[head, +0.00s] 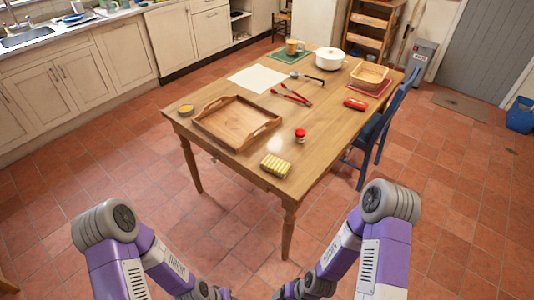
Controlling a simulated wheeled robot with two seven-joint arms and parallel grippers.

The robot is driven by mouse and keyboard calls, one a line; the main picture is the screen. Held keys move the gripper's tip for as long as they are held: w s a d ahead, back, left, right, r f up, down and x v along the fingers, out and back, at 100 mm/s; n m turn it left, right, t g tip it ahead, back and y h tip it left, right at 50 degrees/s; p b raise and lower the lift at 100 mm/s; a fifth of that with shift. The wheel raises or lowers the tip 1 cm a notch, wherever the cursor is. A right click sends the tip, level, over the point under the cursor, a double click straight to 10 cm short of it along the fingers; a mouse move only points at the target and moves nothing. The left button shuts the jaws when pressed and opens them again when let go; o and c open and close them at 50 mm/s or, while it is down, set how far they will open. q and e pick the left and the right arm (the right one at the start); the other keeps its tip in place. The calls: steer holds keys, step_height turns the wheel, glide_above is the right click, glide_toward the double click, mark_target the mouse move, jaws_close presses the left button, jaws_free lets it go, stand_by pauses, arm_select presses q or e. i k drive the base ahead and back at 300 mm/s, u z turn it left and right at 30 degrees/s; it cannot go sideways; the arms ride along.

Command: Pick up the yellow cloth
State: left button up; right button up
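A yellow-and-white striped cloth (275,166) lies as a small folded block near the front corner of the wooden table (232,167). Nothing touches it from above. My two purple and grey arms come in from the bottom of the head view, below and in front of the table. Their lower ends run out of the picture at the bottom, so neither gripper shows. The cloth lies well beyond both arms.
A wooden tray (204,122) sits left of the cloth, and a red-lidded jar (300,138) stands behind it. Red tongs (289,95), a red object (355,103), a white pot (329,59) and a basket (370,73) are farther back. A blue chair (378,127) stands at the right.

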mark_target(280, 168)
steer(key=z, duration=2)
steer(key=i, duration=1.6)
steer(key=u, duration=4)
